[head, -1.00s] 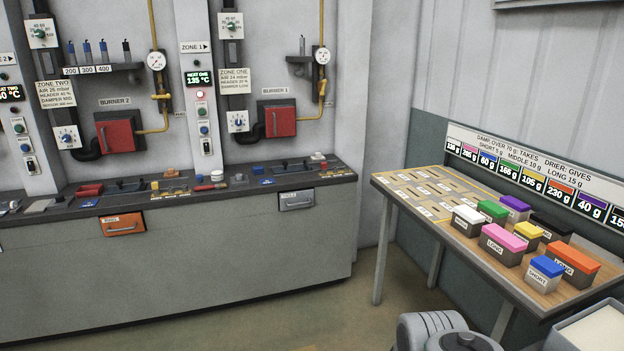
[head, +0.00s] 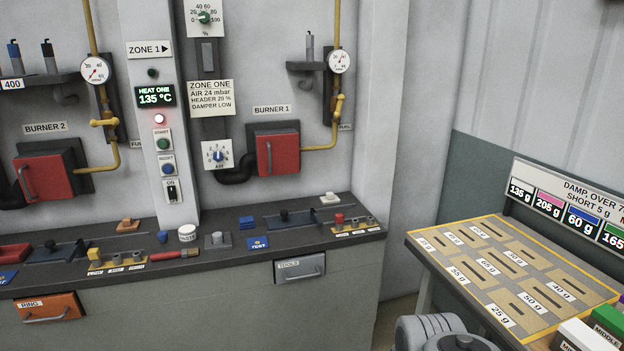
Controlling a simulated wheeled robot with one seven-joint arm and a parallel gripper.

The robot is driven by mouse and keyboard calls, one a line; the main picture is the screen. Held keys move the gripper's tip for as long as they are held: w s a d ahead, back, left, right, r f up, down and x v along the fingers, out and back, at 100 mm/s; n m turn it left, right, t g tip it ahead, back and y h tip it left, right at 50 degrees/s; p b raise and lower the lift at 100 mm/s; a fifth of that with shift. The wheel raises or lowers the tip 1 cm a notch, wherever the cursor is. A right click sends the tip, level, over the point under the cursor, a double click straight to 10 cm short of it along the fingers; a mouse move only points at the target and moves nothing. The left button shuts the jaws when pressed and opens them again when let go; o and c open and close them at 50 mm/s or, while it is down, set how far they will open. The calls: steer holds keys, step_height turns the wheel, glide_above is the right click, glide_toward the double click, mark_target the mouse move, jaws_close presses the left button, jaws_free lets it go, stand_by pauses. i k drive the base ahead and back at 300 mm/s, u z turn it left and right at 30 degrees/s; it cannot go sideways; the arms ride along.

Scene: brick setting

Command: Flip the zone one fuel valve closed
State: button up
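The zone one fuel valve (head: 338,106) is a yellow handle on the yellow gas pipe right of Burner 1. Its handle looks upright, in line with the pipe, below a round white gauge (head: 340,62). A small "FUEL" label (head: 346,127) is beside it. Burner 1 (head: 277,153) has a red door with a grey handle. The Burner 2 fuel valve (head: 104,122) at left has its handle lying crosswise to its pipe. My gripper is not in view; only grey rounded parts, likely mine, show at the bottom.
A dark-topped bench (head: 290,237) with small tools, blocks and slides runs below the burners. A small shelf (head: 305,67) juts out left of the gauge. A table (head: 500,275) with labelled slots stands at right. Floor shows between bench and table.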

mark_target(337, 114)
steer(key=z, duration=0.3)
steer(key=i, duration=1.8)
steer(key=u, duration=0.75)
steer(key=i, duration=0.45)
steer(key=u, duration=0.4)
